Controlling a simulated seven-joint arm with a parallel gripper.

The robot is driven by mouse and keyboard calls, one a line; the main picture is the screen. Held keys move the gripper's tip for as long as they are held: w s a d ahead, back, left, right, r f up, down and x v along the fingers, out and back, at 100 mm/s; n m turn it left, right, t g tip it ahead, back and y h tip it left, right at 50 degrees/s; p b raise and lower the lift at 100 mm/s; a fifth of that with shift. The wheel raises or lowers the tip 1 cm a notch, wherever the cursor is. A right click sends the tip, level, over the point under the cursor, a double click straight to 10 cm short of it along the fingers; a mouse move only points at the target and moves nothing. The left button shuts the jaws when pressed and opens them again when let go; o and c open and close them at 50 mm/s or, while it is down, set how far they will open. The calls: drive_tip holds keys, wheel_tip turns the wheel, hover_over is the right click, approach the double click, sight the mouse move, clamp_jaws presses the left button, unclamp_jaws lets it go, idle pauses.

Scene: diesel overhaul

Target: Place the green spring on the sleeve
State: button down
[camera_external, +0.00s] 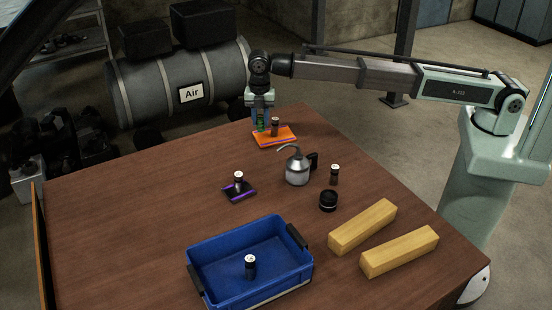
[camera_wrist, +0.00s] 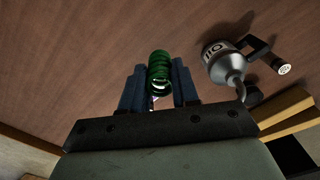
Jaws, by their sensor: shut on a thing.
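A green coil spring (camera_external: 261,127) is between the fingers of my gripper (camera_external: 261,117), which is shut on it over the far edge of the table. The spring also shows in the wrist view (camera_wrist: 159,72), between the two blue-grey fingers (camera_wrist: 159,88). Beside it, an orange block with purple (camera_external: 272,138) carries a dark upright cylinder (camera_external: 275,126). Similar dark cylinders stand on a purple and black block (camera_external: 239,190), on the bare table (camera_external: 334,174) and in the blue bin (camera_external: 250,266). I cannot tell which one is the sleeve, or whether the spring touches the orange block.
A metal oil can (camera_external: 298,170) stands mid-table, with a short black ring (camera_external: 328,201) nearby. The blue bin (camera_external: 205,289) is at the front. Two wooden bars (camera_external: 362,227) (camera_external: 400,251) lie at the right. The left of the table is clear.

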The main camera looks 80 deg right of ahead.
wheel_tip(320, 180, up, 6)
drive_tip(key=shift+w+r, duration=0.1)
drive_tip(key=shift+r, duration=0.1)
drive_tip(key=s+a, duration=0.9)
drive_tip(key=s, duration=0.4)
drive_tip(key=n, duration=0.2)
hover_over(329, 196)
wheel_tip(329, 196, down, 5)
drive_tip(key=shift+d+f, duration=0.15)
drive_tip(key=shift+f, duration=5.1)
drive_tip(key=shift+f, duration=0.1)
drive_tip(key=c, duration=0.8)
unclamp_jaws()
drive_tip(key=shift+c, duration=0.2)
